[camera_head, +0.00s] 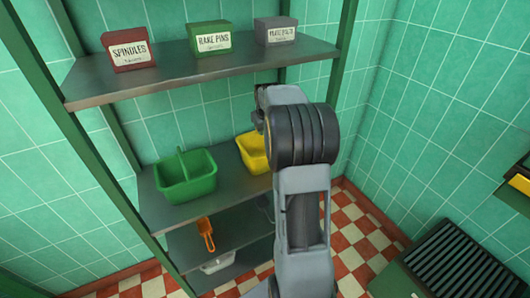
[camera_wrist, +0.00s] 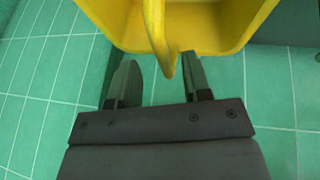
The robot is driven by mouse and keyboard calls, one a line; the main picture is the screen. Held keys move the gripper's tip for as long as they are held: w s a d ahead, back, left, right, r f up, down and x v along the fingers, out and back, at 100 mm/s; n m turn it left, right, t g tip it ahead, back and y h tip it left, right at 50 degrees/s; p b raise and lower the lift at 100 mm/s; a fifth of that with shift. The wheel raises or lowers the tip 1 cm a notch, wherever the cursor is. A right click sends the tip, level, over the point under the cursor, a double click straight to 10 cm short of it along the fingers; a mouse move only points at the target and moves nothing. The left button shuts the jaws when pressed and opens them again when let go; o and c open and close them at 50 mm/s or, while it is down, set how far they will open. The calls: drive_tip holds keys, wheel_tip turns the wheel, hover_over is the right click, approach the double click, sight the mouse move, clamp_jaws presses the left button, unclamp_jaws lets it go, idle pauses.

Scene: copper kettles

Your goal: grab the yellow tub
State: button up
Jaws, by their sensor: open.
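The yellow tub (camera_head: 251,155) stands on the middle shelf in the head view, partly hidden behind my arm. In the wrist view the yellow tub (camera_wrist: 215,28) fills the top, with its handle (camera_wrist: 158,35) coming down toward my gripper. My gripper (camera_wrist: 157,64) is open, its two dark fingers apart. The handle's lower end shows between the fingertips in the picture; I cannot tell whether it touches them. The gripper's fingers are not clear in the head view.
A green tub (camera_head: 186,178) stands left of the yellow tub on the same shelf (camera_head: 225,172). Above are red (camera_head: 128,50), green (camera_head: 208,37) and grey (camera_head: 275,30) labelled boxes. An orange scoop-like tool (camera_head: 206,234) is lower down. A dark slatted rack (camera_head: 462,265) is at right.

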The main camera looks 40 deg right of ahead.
drive_tip(key=x, duration=0.5)
drive_tip(key=shift+a, duration=0.25)
clamp_jaws()
idle(0.4)
